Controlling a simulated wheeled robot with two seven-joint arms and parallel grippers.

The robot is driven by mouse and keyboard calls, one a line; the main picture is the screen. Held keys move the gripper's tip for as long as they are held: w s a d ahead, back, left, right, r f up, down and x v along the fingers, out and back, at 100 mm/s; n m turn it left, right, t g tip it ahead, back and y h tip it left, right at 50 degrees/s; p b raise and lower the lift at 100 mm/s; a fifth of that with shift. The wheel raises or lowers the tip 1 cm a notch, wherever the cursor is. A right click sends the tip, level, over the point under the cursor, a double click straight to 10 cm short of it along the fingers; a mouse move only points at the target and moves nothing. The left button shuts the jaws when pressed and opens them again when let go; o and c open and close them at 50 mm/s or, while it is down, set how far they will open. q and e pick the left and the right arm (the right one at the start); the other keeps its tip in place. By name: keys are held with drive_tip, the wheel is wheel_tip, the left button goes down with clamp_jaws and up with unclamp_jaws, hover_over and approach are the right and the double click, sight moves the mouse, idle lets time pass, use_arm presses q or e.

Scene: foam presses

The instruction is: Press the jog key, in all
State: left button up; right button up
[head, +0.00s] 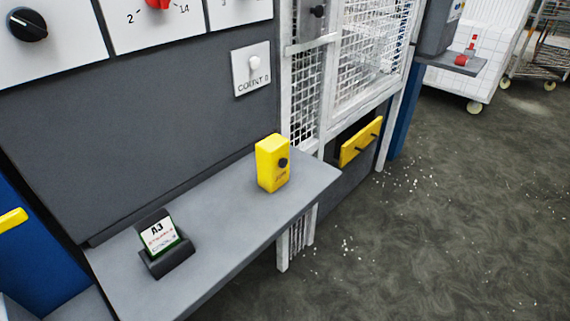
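A yellow box (268,165) stands upright on the grey shelf (225,215), near its right end. A dark round button (283,162) is on its front face, with small lettering below that I cannot read. This may be the jog key, but no label confirms it. Nothing touches the box. Neither of my grippers shows in the head view.
A card marked A3 (160,236) sits in a black holder (167,261) on the shelf's left part. Dials and a COUNT plate (251,69) are on the panel above. A white mesh guard (370,50) stands right. The shelf is clear between holder and box.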

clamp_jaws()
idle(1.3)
